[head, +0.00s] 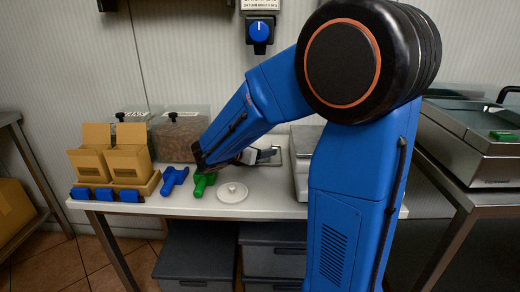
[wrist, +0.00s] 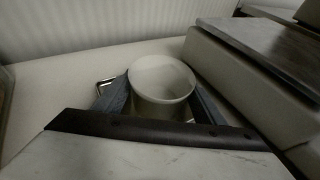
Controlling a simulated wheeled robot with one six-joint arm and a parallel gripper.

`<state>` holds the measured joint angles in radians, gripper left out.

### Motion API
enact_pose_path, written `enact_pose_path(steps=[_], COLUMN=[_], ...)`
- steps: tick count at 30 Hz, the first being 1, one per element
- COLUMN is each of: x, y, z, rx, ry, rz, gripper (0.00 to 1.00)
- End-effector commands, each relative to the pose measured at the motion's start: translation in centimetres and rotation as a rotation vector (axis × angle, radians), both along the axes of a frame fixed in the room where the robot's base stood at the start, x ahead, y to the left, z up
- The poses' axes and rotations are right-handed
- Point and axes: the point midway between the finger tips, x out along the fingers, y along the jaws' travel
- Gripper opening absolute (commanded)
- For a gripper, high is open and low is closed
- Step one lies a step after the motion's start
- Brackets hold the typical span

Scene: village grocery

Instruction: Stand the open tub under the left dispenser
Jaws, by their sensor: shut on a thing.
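The open tub (wrist: 162,78) is white, round and empty as far as I can see in the wrist view. It is upright, with its mouth facing up. My gripper (wrist: 162,102) has one finger on each side of it and is shut on it. In the head view my arm hides the tub, and my gripper is low over the back of the table. A dispenser with a blue knob (head: 259,32) is on the back wall. A dark piece (head: 107,5) at the top left is cut off, so I cannot tell whether it is the left dispenser.
A white lid (head: 232,192), a green tool (head: 203,184) and a blue tool (head: 174,180) lie on the white table (head: 150,205). Cardboard boxes (head: 129,161) and a filled clear bin (head: 181,135) stand at left. A pale appliance (wrist: 235,75) is close at right.

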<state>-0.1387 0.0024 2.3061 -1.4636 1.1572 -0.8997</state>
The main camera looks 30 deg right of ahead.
Motion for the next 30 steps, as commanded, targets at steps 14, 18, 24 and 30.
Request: enact_pose_path(steps=[14,18,24,30], x=[0.0,-0.4,-1.4,-2.5], y=[0.0,1.0,3.6,6.3], z=[0.3,0.7,1.7,2.8], rx=[0.000,-0.002,0.001,0.000], ry=[-0.001,-0.001,-0.001,-0.002], rz=[0.000,0.002,0.004,0.004], gripper=[0.82,0.82,0.82,0.82])
